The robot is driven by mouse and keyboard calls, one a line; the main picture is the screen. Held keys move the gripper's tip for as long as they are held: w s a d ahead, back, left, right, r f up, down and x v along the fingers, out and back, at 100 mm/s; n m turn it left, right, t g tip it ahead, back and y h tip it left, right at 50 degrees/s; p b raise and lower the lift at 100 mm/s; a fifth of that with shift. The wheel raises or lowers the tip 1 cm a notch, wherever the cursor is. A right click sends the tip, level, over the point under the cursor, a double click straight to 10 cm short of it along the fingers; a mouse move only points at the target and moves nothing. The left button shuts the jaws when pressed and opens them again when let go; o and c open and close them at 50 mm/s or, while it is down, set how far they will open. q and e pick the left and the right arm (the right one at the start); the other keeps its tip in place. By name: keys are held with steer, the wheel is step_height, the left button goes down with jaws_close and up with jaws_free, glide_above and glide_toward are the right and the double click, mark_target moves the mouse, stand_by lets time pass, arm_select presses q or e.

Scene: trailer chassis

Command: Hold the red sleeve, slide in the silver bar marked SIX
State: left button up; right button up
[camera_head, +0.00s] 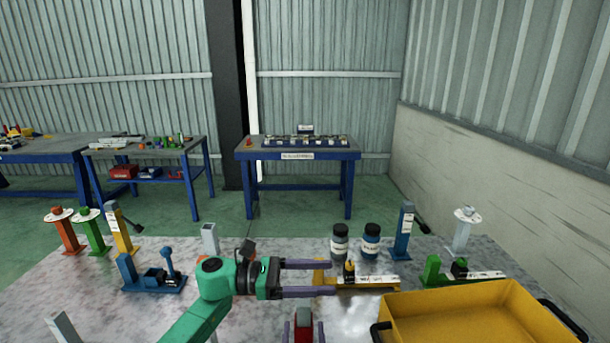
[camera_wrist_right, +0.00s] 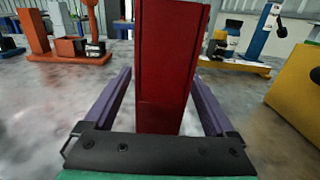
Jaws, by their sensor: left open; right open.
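The red sleeve (camera_head: 303,318) stands upright at the bottom middle of the head view; it fills the middle of the right wrist view (camera_wrist_right: 162,65). My right gripper (camera_wrist_right: 161,78) is open, one purple finger on each side of the sleeve, with visible gaps. My left gripper (camera_head: 331,277) is open and empty, fingers pointing right, above the table beyond the sleeve. One silver bar (camera_head: 209,238) stands upright behind my left arm, its lower part hidden. Another silver bar (camera_head: 62,327) shows at the lower left. I cannot read SIX on either.
A yellow bin (camera_head: 470,318) with black handles fills the table's right front. A yellow-based fixture (camera_head: 365,283) and two dark jars (camera_head: 340,242) stand beyond my left gripper. A blue clamp fixture (camera_head: 153,277) and coloured posts stand at left. The table's left front has bare room.

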steer(key=s, duration=0.8)
steer(key=shift+p, duration=0.4)
steer(key=shift+o, duration=0.8)
steer(key=s, duration=1.1)
steer(key=shift+s, duration=0.55)
